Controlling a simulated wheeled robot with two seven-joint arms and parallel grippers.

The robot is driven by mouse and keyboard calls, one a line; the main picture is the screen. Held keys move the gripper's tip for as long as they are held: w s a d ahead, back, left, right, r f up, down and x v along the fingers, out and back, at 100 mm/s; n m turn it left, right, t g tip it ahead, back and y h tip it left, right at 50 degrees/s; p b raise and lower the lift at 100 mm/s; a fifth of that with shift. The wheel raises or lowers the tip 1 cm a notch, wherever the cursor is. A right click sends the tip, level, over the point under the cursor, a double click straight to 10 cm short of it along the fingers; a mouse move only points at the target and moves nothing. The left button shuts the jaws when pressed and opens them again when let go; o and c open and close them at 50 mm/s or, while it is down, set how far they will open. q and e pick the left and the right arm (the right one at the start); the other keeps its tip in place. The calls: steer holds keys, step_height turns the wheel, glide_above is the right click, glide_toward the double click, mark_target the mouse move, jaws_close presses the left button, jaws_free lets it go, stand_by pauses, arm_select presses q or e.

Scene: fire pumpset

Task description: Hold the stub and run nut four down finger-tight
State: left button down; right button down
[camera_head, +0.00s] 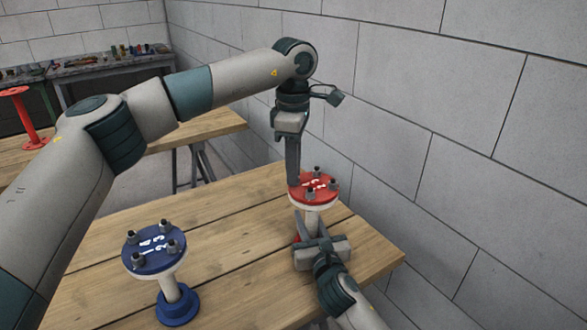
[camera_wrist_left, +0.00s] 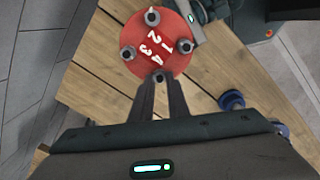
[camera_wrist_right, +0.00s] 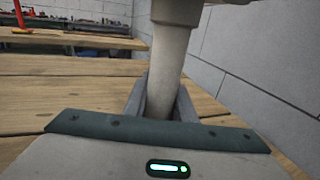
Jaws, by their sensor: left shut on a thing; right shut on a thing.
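The red flange (camera_head: 326,191) with white numbers and several studs with nuts tops a pale upright stub (camera_head: 312,222) near the table's right end. My right gripper (camera_head: 308,230) is shut around the stub's pipe below the flange; the pipe (camera_wrist_right: 168,75) stands between its fingers in the right wrist view. My left gripper (camera_head: 293,183) points down at the flange's left edge. In the left wrist view its fingertips are shut on nut four (camera_wrist_left: 160,76), beside the 4 on the red flange (camera_wrist_left: 172,62). The fingers partly hide that nut.
A blue flanged stub (camera_head: 153,250) with several nuts stands upright on the wooden table (camera_head: 225,255) to the left. A block wall (camera_head: 440,130) runs close along the right. Another bench with a red stand (camera_head: 25,115) is behind left.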

arm_select(q)
steer(key=m, duration=0.5)
steer(key=shift+w+r+m, duration=0.1)
steer(key=shift+w+m, duration=0.05)
steer(key=shift+m, duration=0.15)
steer(key=m, duration=0.6)
steer(key=shift+w, duration=0.1)
steer(key=c, duration=1.7)
jaws_free()
steer(key=shift+d, duration=0.1)
step_height(320, 180, up, 12)
steer(key=shift+f, duration=0.1)
